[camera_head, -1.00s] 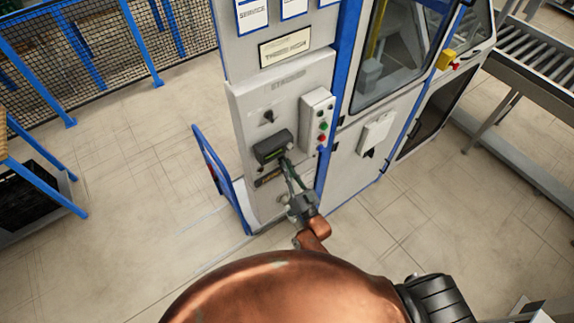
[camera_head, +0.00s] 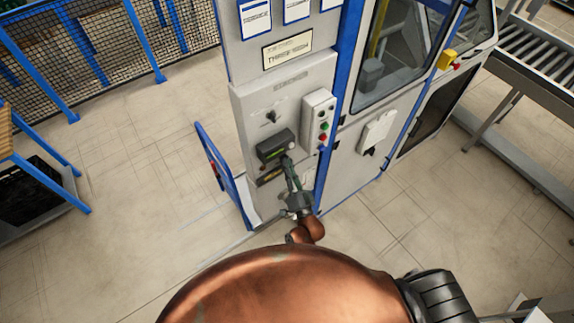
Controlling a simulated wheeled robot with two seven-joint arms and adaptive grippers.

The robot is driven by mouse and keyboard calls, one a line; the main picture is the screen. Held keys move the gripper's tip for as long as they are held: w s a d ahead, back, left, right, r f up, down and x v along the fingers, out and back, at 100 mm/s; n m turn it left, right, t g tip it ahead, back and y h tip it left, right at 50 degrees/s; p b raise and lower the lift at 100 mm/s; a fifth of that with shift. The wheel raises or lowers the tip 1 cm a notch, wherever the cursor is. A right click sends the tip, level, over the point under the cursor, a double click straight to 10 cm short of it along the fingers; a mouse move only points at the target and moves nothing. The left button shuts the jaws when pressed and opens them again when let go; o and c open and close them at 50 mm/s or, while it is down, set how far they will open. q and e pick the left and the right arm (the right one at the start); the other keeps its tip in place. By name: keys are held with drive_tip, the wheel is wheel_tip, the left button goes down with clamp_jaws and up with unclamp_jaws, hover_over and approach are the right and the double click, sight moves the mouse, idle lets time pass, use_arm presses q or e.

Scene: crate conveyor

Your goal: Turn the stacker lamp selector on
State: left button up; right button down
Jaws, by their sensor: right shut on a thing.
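The grey stacker panel (camera_head: 246,112) stands upright at the middle of the head view. A small black selector knob (camera_head: 271,117) is high on it. Below the knob is a dark box (camera_head: 268,146) with a greenish strip. My right gripper (camera_head: 287,162) reaches up from below, its fingertips at the lower right edge of the dark box. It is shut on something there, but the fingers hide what. Its fingertips are apart from the black knob. I cannot read which way the knob points. My left gripper is not in view.
A light button box (camera_head: 318,112) with green and red buttons sits right of the knob, close to my right gripper. A blue rail (camera_head: 220,172) stands left of the panel. A roller conveyor (camera_head: 545,60) is at far right. Open floor lies left.

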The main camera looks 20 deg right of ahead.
drive_tip(key=shift+r, duration=0.1)
drive_tip(key=c, duration=2.1)
unclamp_jaws()
drive_tip(key=v, duration=1.2)
